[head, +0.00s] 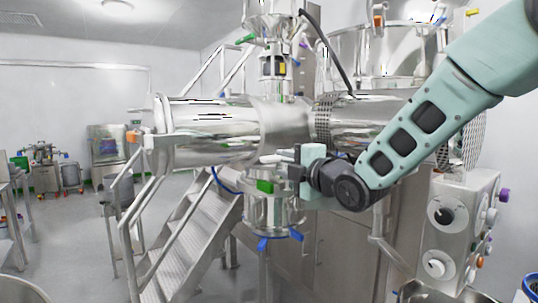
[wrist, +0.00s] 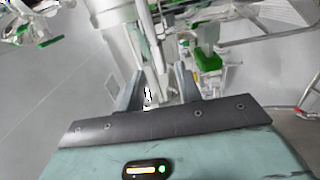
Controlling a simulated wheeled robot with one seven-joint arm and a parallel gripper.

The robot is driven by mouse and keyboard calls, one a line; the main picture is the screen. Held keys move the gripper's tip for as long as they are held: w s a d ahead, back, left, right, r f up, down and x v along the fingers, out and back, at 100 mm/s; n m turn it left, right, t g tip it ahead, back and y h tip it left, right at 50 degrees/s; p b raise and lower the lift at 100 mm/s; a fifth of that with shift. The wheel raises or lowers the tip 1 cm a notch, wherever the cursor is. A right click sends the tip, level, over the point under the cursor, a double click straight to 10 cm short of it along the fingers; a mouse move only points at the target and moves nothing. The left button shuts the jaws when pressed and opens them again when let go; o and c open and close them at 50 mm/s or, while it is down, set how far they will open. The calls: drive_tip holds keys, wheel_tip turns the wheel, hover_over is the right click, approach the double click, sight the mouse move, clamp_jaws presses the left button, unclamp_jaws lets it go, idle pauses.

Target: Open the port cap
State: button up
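I cannot tell for certain which part is the port cap. The horizontal steel cylinder (head: 215,130) has a round flanged end (head: 160,130) at its left, with an orange-knobbed fitting (head: 133,137) beside it. My gripper (head: 276,160) is in front of the machine, just below the cylinder and above a steel vessel (head: 270,212) with a green part (head: 265,186). In the wrist view my gripper (wrist: 160,82) has its fingers apart. A pale upright bar (wrist: 150,45) shows between them, apparently beyond the fingertips. A green-topped fitting (wrist: 208,60) is to the right of the right finger.
Metal stairs (head: 190,235) with handrails stand left of the vessel. A control panel with dials (head: 440,212) is at the right. A steel column with a valve (head: 275,68) rises above the cylinder. The floor at the left (head: 75,240) is mostly clear.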

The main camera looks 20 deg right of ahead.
sight(273, 160)
drive_tip(key=p+x, duration=0.2)
drive_tip(key=x, duration=0.4)
drive_tip(key=shift+w+a, duration=0.1)
drive_tip(key=shift+w, duration=0.2)
clamp_jaws()
